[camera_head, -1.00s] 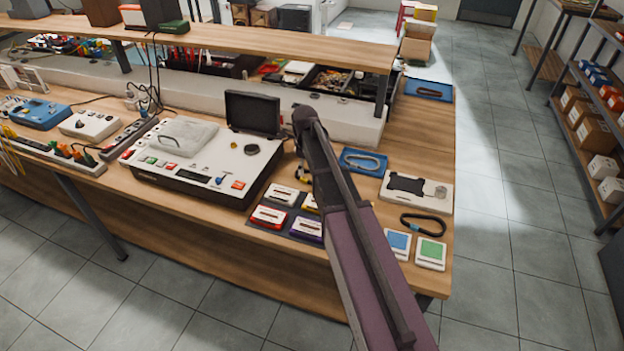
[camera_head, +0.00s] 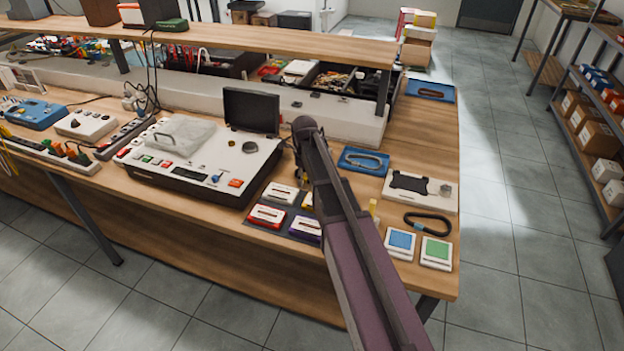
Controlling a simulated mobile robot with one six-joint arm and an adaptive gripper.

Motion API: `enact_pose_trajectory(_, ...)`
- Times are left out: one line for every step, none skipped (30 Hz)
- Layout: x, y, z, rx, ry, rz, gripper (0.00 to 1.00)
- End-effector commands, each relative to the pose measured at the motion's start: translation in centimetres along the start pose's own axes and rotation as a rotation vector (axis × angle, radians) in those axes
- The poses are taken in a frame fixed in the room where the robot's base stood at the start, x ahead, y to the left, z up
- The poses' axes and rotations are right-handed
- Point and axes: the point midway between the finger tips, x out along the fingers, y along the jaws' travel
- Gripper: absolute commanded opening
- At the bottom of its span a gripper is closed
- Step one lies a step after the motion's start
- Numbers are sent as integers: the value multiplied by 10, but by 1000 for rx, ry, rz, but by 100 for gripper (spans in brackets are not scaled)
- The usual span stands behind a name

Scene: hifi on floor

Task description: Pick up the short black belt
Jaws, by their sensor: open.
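A black belt (camera_head: 407,217), a closed oval loop, lies on the bare wooden table top near its right end. A greyish loop lies in a blue tray (camera_head: 347,164) further back, and a dark loop lies in another blue tray (camera_head: 452,98) at the far right corner. My arm reaches in from the bottom and crosses the table left of the black belt. My gripper cannot be made out; the arm hides the space behind it. A small yellow piece shows beside the arm, left of the belt; I cannot tell what it is.
Blue (camera_head: 400,241) and green (camera_head: 436,251) squares lie in front of the belt. A white panel with a black part (camera_head: 447,201) lies behind it. Several cassettes and a white tape deck (camera_head: 215,165) stand to the left. Floor is free to the right of the table.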

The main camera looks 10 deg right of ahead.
Motion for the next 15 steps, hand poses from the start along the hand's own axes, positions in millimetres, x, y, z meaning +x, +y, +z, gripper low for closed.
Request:
enact_pose_trajectory(0, 0, 0, 0, 0, 0, 59)
enact_pose_trajectory(0, 0, 0, 0, 0, 0, 59)
enact_pose_trajectory(0, 0, 0, 0, 0, 0, 59)
enact_pose_trajectory(0, 0, 0, 0, 0, 0, 59)
enact_pose_trajectory(0, 0, 0, 0, 0, 0, 59)
enact_pose_trajectory(0, 0, 0, 0, 0, 0, 59)
enact_pose_trajectory(0, 0, 0, 0, 0, 0, 59)
enact_pose_trajectory(0, 0, 0, 0, 0, 0, 59)
enact_pose_trajectory(0, 0, 0, 0, 0, 0, 59)
enact_pose_trajectory(0, 0, 0, 0, 0, 0, 59)
enact_pose_trajectory(0, 0, 0, 0, 0, 0, 59)
enact_pose_trajectory(0, 0, 0, 0, 0, 0, 59)
enact_pose_trajectory(0, 0, 0, 0, 0, 0, 56)
enact_pose_trajectory(0, 0, 0, 0, 0, 0, 47)
enact_pose_trajectory(0, 0, 0, 0, 0, 0, 35)
